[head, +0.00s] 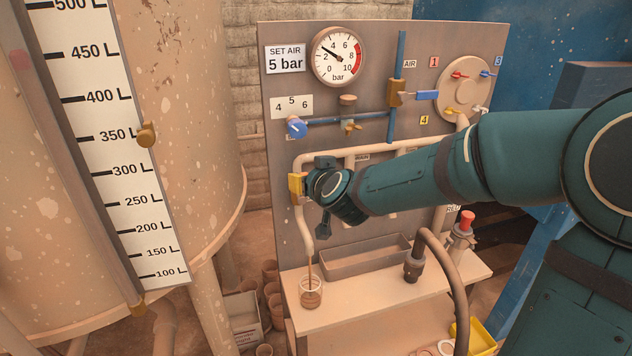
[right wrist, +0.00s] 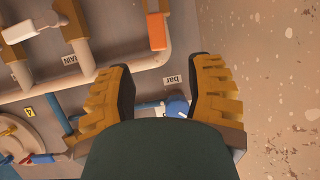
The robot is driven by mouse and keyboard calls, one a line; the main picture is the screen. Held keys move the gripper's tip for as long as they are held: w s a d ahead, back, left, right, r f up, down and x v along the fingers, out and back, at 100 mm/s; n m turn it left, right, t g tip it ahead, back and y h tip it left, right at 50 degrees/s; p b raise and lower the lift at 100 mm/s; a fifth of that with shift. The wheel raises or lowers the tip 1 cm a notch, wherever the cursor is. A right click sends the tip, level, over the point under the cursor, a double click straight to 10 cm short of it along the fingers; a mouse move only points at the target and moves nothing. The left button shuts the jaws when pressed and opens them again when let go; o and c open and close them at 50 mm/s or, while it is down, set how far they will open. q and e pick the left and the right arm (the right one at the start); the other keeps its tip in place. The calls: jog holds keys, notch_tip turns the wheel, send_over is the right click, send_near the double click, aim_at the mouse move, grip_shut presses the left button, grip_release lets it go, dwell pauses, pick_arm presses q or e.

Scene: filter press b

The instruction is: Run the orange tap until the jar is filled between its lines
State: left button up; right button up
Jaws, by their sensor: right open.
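The glass jar (head: 311,299) stands upright on the pale bench under the spout (head: 308,242). A thin brown stream (head: 310,268) runs from the spout into it, and brown liquid shows inside. The jar's lines are too small to read against the level. My right gripper (head: 297,186) is at the pipe above the spout and hides the tap in the head view. In the right wrist view the orange tap handle (right wrist: 156,31) lies along its pipe, beyond the fingertips. The right gripper (right wrist: 160,88) is open, with nothing between its fingers. My left gripper is out of view.
A grey tray (head: 365,262) and a dark hose fitting (head: 414,268) stand right of the jar. A pressure gauge (head: 338,56) and blue valve (head: 296,127) are on the panel above. A large tank (head: 190,100) with a litre scale stands left.

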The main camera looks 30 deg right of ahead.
jog(key=shift+v, duration=1.2)
dwell(6.8)
